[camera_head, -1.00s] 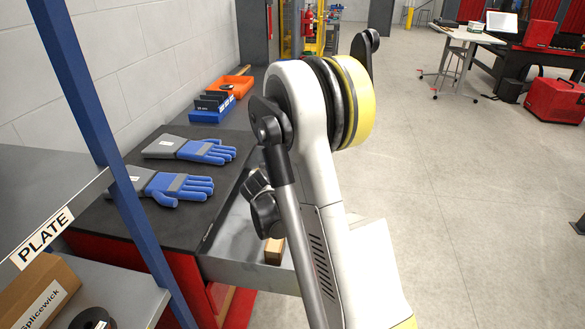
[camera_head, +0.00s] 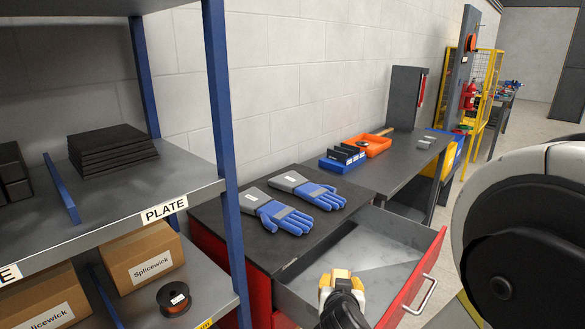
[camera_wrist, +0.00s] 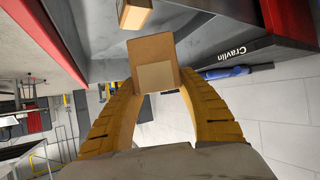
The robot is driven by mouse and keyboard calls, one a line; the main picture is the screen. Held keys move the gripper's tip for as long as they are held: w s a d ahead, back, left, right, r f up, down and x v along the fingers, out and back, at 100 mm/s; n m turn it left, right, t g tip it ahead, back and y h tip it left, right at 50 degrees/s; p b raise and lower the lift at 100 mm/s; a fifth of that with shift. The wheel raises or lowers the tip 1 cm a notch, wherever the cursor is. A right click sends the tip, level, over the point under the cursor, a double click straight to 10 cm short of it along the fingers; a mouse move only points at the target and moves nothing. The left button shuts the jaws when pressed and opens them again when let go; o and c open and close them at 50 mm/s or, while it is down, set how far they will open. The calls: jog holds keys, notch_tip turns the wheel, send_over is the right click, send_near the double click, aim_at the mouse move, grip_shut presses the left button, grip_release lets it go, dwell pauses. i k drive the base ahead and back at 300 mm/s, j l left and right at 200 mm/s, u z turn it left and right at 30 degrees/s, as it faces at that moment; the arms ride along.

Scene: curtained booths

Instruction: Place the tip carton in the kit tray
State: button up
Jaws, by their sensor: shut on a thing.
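My gripper (camera_wrist: 160,100) is shut on a small brown carton (camera_wrist: 151,52) with a paler label, seen between its orange fingers in the wrist view. In the head view my gripper (camera_head: 341,280) is over the open grey drawer (camera_head: 385,235), and the held carton is hard to make out there. A second brown carton (camera_wrist: 134,14) shows beyond the held one in the wrist view, apparently in the drawer. No tray is labelled as the kit tray. An orange tray (camera_head: 372,147) and a blue bin (camera_head: 334,165) sit on the bench.
Two blue-grey gloves (camera_head: 285,215) lie on the dark cabinet top (camera_head: 245,235). A shelf rack (camera_head: 110,215) with Splicewick boxes (camera_head: 142,259) stands left. The drawer's red front (camera_head: 412,280) sticks out at right. My arm covers the right side.

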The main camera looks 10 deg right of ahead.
aim_at(372, 145)
jog(key=i+l, duration=0.1)
jog(key=l, duration=0.4)
jog(key=i+l+u, duration=0.15)
jog(key=l, duration=0.3)
jog(key=i+l, duration=0.1)
jog(key=l, duration=0.4)
jog(key=i+l+u, duration=0.1)
jog(key=l, duration=0.4)
jog(key=i+l, duration=0.15)
jog(key=l, duration=0.2)
jog(key=i+l+u, duration=0.1)
jog(key=l, duration=0.25)
jog(key=i+l+u, duration=0.1)
jog(key=l, duration=0.3)
jog(key=i+l, duration=0.2)
jog(key=l, duration=0.15)
jog(key=i+l+u, duration=0.1)
jog(key=l, duration=0.25)
